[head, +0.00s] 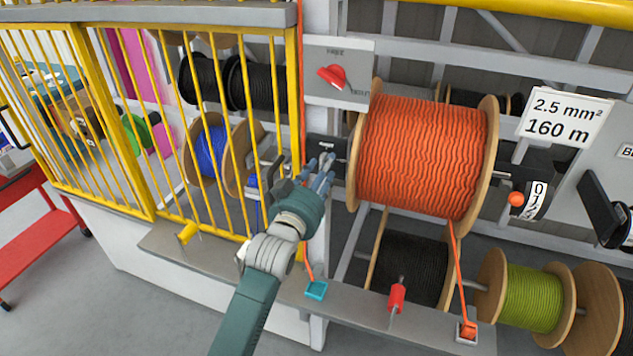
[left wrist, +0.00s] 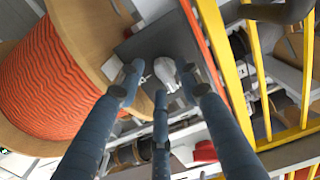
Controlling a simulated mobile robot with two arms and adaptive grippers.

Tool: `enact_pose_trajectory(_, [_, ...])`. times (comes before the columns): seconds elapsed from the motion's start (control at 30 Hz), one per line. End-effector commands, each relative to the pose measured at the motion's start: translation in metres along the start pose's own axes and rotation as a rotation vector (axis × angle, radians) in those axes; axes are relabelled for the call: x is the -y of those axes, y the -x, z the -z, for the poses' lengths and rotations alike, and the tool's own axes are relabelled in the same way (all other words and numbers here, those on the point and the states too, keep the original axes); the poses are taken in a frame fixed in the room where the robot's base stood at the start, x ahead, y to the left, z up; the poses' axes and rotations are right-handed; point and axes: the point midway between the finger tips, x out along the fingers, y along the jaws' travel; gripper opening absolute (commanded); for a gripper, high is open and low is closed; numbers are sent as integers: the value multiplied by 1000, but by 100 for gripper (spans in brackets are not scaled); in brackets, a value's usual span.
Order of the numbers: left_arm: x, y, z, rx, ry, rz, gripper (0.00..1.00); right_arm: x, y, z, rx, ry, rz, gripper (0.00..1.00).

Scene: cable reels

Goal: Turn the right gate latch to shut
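The yellow barred gate (head: 150,125) stands at the left, its right edge against the post. A dark latch plate (head: 328,148) with a small label sits on the post just right of that edge. My left gripper (head: 322,170) reaches up to this plate and hides much of it. In the left wrist view, a pale rounded latch knob (left wrist: 165,70) shows on the dark plate (left wrist: 158,40). The three fingers of my left gripper (left wrist: 160,88) are spread around the knob, with no clear contact. Which way the latch is turned is hard to tell. My right gripper is out of view.
A large orange cable reel (head: 425,150) is close right of my left gripper. A red switch knob (head: 333,76) on a grey plate is above it. A grey ledge (head: 215,262) runs below, with a red clamp (head: 397,298). Open floor lies at the lower left.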

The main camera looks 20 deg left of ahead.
Motion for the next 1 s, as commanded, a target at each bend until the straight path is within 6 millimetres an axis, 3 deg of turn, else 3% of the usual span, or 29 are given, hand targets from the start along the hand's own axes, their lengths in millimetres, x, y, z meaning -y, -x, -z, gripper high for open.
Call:
enact_pose_trajectory(0.5, [-3, 98, -3, 7, 0, -3, 35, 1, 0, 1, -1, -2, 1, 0])
enact_pose_trajectory(0.7, [-3, 112, -3, 8, 0, -3, 35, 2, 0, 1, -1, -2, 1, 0])
enact_pose_trajectory(1.0, [-3, 113, -2, 6, 0, -3, 35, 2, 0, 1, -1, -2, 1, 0])
